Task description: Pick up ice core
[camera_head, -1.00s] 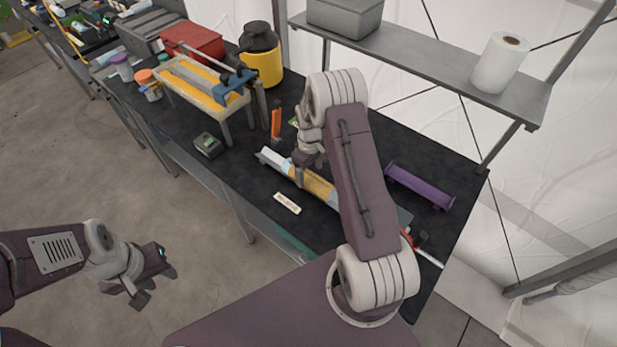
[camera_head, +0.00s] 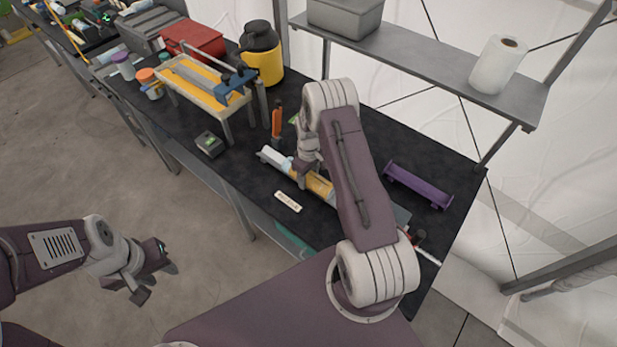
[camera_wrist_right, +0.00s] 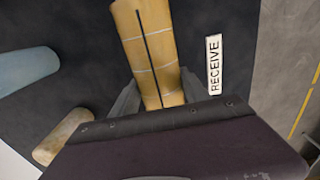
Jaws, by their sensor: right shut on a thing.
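My right gripper (camera_head: 303,180) is at a long cylinder lying along the black table. In the right wrist view my right gripper (camera_wrist_right: 153,102) is shut on a tan cylinder (camera_wrist_right: 150,50), which has a black lengthwise line and pale cross lines. In the head view this tan cylinder (camera_head: 320,189) is partly hidden by my right arm, and a pale bluish end (camera_head: 272,157) shows left of the gripper. I cannot tell whether it is clear of the table. My left gripper (camera_head: 148,283) is empty, held over the floor with its fingers apart.
A white RECEIVE label (camera_head: 288,202) lies in front. A purple cradle (camera_head: 418,185) is to the right. A yellow-lined trough (camera_head: 205,90) and small grey device (camera_head: 210,145) stand left. The wrist view shows a pale blue cylinder (camera_wrist_right: 22,72) and another tan piece (camera_wrist_right: 62,137).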

